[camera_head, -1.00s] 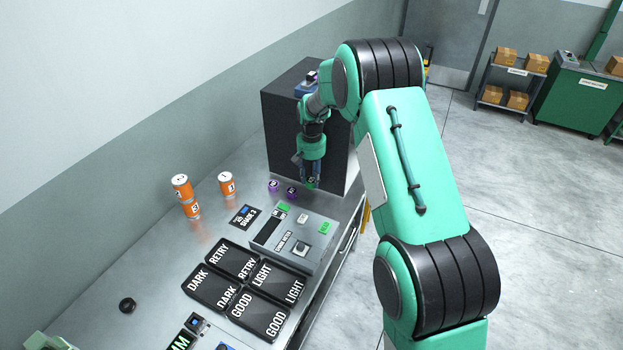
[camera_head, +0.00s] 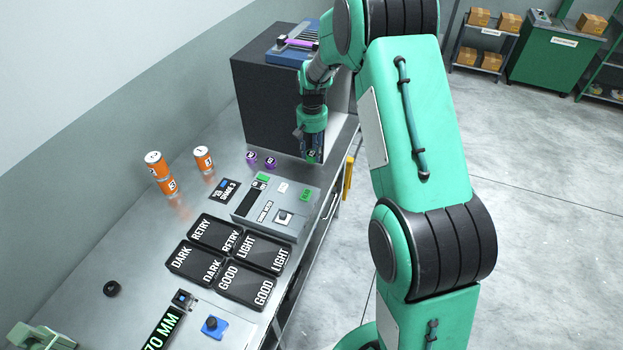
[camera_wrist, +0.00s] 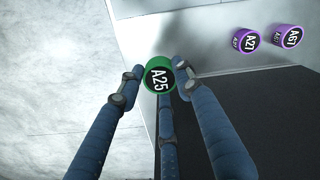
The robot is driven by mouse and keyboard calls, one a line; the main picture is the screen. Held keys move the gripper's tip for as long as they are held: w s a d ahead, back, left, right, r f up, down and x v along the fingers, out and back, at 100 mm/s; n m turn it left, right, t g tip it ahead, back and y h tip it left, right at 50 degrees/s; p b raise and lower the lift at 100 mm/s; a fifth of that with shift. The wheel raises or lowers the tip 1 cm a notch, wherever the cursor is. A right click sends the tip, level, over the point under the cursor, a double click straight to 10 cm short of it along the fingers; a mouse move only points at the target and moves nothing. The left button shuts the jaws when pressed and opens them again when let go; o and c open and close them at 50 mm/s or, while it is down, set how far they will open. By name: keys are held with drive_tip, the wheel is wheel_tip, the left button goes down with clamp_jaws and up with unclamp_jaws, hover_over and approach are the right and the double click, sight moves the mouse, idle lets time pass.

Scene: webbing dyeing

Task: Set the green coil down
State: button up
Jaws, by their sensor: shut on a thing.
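The green coil (camera_wrist: 157,76), labelled A25, is held between the fingertips of my gripper (camera_wrist: 154,86) in the wrist view. In the head view my gripper (camera_head: 313,156) is pointed downward in front of the black box, near the right edge of the metal table, behind the grey meter. The coil is mostly hidden by the fingers there, and I cannot tell its height above the table. Two purple coils, A27 (camera_wrist: 245,40) and A61 (camera_wrist: 286,37), stand on the table; in the head view they are left of my gripper.
The black box (camera_head: 270,107) stands close behind my gripper. The grey meter (camera_head: 277,210) is in front. Black trays (camera_head: 230,286) marked dark, retry, light and good lie nearer. Orange cans (camera_head: 203,159) stand at left. Bare metal table (camera_head: 150,238) lies left of the trays.

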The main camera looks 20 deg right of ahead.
drive_tip(key=shift+f+b, duration=0.4)
drive_tip(key=shift+f, duration=2.75)
drive_tip(key=shift+f, duration=1.85)
drive_tip(key=shift+f+b, duration=0.15)
drive_tip(key=shift+b, duration=0.15)
drive_tip(key=o, duration=1.1)
wheel_tip(320, 180, up, 12)
drive_tip(key=shift+r+p, duration=0.15)
drive_tip(key=shift+p, duration=0.7)
